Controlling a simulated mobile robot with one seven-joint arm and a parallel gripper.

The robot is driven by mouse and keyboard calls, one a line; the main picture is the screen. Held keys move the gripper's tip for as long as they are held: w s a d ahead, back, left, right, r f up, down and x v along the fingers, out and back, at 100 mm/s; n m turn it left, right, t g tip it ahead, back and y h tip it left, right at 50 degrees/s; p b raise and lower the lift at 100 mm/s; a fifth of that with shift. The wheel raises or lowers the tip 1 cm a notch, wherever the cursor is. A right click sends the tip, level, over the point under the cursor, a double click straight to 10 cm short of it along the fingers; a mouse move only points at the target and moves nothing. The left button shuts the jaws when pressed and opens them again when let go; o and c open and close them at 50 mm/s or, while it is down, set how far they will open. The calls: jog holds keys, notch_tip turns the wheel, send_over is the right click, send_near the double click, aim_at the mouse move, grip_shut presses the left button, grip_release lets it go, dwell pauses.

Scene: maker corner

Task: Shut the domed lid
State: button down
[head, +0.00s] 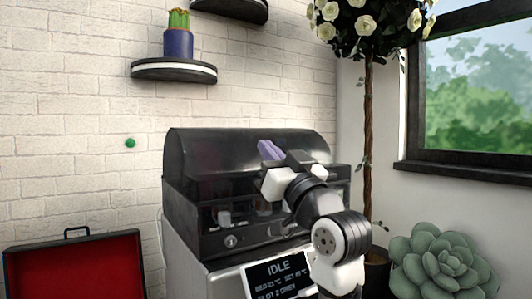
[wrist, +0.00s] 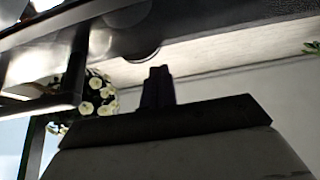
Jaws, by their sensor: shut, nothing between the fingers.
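The domed lid (head: 215,153) is dark and see-through. In the head view it sits over the black upper body of a machine (head: 200,225), and its lower edge looks level with the body, with no clear gap. My gripper (head: 268,150) is in front of the dome's upper right part, its purple fingers together and empty. I cannot tell whether they touch the lid. My arm hides the right part of the machine's front. In the wrist view the closed fingers (wrist: 157,88) show dark, and dark edges above them are hard to identify.
The machine's screen (head: 278,277) reads IDLE. A red-lined case (head: 85,265) stands open at lower left. A flowering tree (head: 368,130) and a succulent (head: 440,262) stand to the right by the window. A shelf (head: 174,71) with a cactus pot (head: 178,43) hangs above.

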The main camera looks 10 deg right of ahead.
jog(key=shift+s+f+b, duration=0.15)
jog(key=shift+f+b, duration=0.15)
jog(key=shift+f, duration=0.3)
jog(key=shift+r, duration=0.1)
